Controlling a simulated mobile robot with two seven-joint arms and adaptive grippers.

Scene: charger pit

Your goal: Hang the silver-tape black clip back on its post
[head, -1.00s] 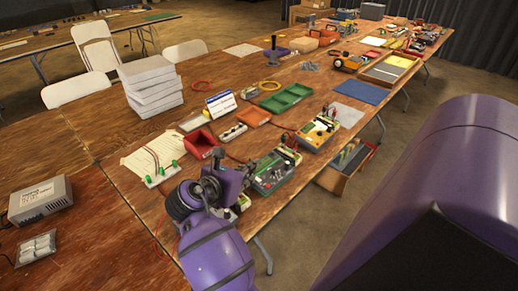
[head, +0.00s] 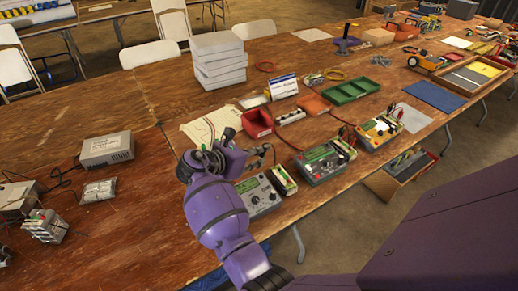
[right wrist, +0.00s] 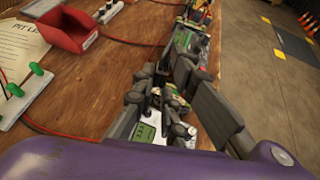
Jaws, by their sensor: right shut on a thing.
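My right gripper (head: 262,154) reaches over the table's front part, above a grey charger box (head: 258,196). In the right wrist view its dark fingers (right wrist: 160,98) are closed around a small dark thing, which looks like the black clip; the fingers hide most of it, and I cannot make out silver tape. A charger face with a green label (right wrist: 147,132) shows just beyond and below the fingers. I cannot identify the clip's post for certain. My left gripper is not in view.
A white strip with green-topped posts and red leads (right wrist: 25,92) lies left of the gripper. A red bin (right wrist: 62,28) stands beyond it. More charger boxes (head: 325,162) (head: 380,132) line the front edge to the right. White boxes (head: 219,62) are stacked behind.

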